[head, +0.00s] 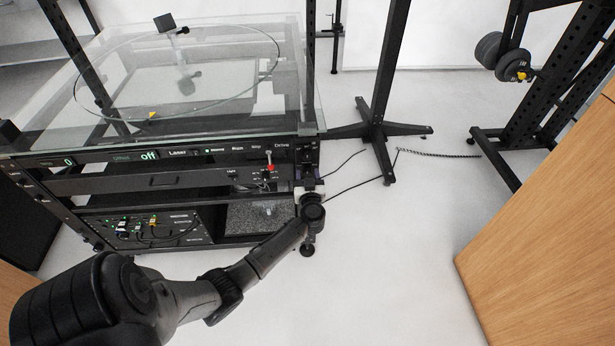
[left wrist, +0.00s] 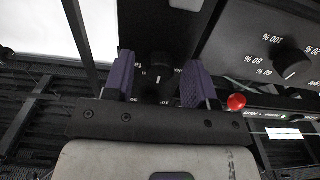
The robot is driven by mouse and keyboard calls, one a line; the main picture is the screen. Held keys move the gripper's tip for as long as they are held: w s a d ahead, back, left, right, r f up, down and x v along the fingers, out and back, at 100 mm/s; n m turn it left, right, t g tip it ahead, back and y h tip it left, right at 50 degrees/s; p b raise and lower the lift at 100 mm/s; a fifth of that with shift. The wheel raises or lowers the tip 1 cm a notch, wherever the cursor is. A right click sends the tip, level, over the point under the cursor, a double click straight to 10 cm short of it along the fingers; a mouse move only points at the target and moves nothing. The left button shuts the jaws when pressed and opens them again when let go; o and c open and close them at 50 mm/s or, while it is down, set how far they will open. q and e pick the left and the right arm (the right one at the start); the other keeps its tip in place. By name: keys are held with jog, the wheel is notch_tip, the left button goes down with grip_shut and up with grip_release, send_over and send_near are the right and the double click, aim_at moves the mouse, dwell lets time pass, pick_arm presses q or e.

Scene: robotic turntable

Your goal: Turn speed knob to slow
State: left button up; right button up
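The turntable rig's black cabinet (head: 150,160) stands at the left in the head view, with a glass top. My left gripper (head: 309,180) is at the right end of its front. In the left wrist view a small black knob (left wrist: 161,66) shows between the two purple fingers of my left gripper (left wrist: 160,80). The fingers are apart, with a gap on both sides of the knob. The lettering beside this knob is partly hidden by the fingers, so I cannot read it fully. My right gripper is in neither view.
A second black knob (left wrist: 292,64) with percent marks is at the right in the left wrist view. A red ball-tipped lever (left wrist: 236,102) is close to the right finger. A black stand (head: 380,120) is behind the cabinet, and wooden panels (head: 550,230) are at right.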

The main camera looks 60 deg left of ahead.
pick_arm(q)
jog(key=c, duration=0.8)
jog(key=shift+r+n+p, duration=0.15)
jog(key=shift+n+p, duration=0.65)
jog(key=shift+p, duration=0.2)
jog(key=shift+n+p, duration=0.65)
jog(key=shift+n, duration=0.25)
jog(key=shift+n+p, duration=0.5)
jog(key=shift+n, duration=0.7)
jog(key=shift+n+p, duration=0.35)
jog(key=shift+n, duration=1.15)
jog(key=o, duration=0.9)
jog(key=shift+d, duration=0.1)
